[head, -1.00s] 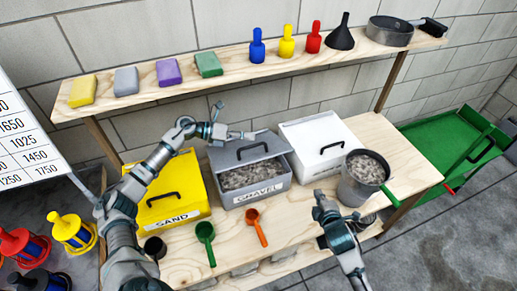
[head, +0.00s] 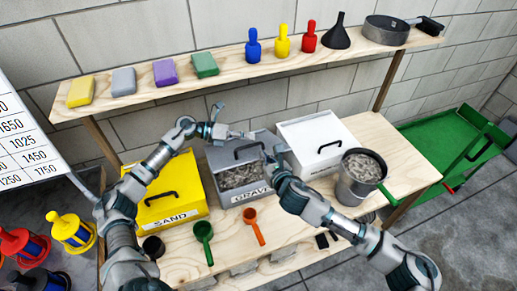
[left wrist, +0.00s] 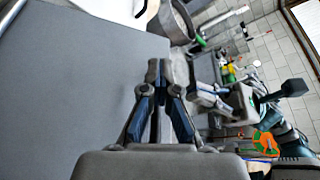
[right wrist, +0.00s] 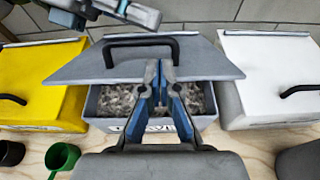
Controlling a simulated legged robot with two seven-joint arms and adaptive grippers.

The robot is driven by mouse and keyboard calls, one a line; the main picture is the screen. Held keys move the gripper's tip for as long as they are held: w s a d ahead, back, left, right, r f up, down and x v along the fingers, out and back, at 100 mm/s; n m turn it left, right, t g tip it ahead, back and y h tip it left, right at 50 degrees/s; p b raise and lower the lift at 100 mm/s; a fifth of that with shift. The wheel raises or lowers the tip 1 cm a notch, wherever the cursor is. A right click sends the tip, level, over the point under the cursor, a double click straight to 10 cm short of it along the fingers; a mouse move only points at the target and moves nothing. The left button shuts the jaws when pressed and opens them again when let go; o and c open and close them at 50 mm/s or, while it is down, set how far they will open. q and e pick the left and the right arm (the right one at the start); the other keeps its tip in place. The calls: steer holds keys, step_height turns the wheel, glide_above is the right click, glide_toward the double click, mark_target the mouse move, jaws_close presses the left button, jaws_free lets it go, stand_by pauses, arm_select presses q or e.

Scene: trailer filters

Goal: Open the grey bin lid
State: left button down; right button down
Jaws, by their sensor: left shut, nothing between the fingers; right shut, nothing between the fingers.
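The grey bin (head: 228,197), labelled gravel, stands mid-bench between the yellow and white bins. Its grey lid (head: 226,155) is partly open, front edge raised, with gravel (head: 240,176) showing below it. The lid's black handle (right wrist: 140,42) is free in the right wrist view. My left gripper (head: 247,134) is shut and empty above the back of the lid; the lid (left wrist: 75,95) fills much of the left wrist view. My right gripper (head: 270,155) is shut and empty at the lid's front right; in its wrist view, its fingertips (right wrist: 160,66) overlap the lid's front edge. Contact is unclear.
The yellow sand bin (head: 168,208) stands left, the white bin (head: 318,140) right. A pot of gravel (head: 357,180) sits on the right. Green (head: 203,240) and orange (head: 252,225) scoops lie in front. A shelf (head: 180,85) runs behind.

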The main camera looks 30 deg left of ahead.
mark_target(258, 155)
steer(key=x, duration=0.4)
steer(key=shift+w+a, duration=0.25)
arm_select(q)
steer(key=shift+a, duration=0.25)
arm_select(e)
steer(key=shift+w+a+f, duration=0.1)
steer(key=shift+a+f, duration=0.05)
steer(key=shift+a, duration=0.35)
arm_select(q)
steer(key=shift+d, duration=0.15)
arm_select(e)
steer(key=shift+d, duration=0.2)
arm_select(q)
steer(key=shift+d+f, duration=0.1)
arm_select(e)
steer(key=shift+w+a+r, duration=0.2)
steer(key=shift+w+r, duration=0.1)
steer(key=shift+r, duration=0.3)
arm_select(q)
steer(key=c, duration=1.3)
jaws_free()
steer(key=shift+s, duration=0.15)
steer(key=shift+c, duration=0.2)
arm_select(e)
steer(key=shift+r, duration=0.1)
arm_select(q)
steer(key=shift+o, duration=0.7)
steer(key=shift+d+f, duration=0.1)
